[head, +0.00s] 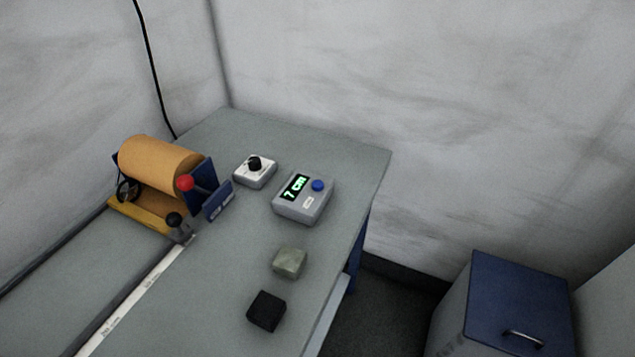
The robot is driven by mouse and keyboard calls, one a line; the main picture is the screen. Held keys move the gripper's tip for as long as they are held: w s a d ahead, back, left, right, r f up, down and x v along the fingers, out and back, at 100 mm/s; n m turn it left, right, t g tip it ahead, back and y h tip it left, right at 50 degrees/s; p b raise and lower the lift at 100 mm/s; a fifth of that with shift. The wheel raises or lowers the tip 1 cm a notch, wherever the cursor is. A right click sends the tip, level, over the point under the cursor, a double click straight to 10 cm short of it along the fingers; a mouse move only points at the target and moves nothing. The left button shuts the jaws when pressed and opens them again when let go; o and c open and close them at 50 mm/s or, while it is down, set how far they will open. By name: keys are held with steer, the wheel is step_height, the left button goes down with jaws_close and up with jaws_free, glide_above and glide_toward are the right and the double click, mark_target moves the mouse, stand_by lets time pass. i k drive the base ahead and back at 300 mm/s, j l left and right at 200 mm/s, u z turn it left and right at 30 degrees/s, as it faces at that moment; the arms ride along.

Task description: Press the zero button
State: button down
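A grey counter box (303,198) sits on the grey-green table towards its right edge. The label's text is too small to read. My gripper is not in the head view.
A white box with a black knob (254,170) stands left of the counter. A copper-coloured roll (160,163) with red-knobbed and black-knobbed levers is at the left. A greenish block (289,263) and black block (266,311) lie in front. A blue-topped cabinet (518,303) stands right.

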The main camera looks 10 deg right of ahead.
mark_target(316, 185)
steer(key=u, duration=1.6)
steer(key=i+l, duration=0.2)
steer(key=l, duration=0.2)
steer(key=i+l, duration=0.25)
steer(key=l, duration=0.2)
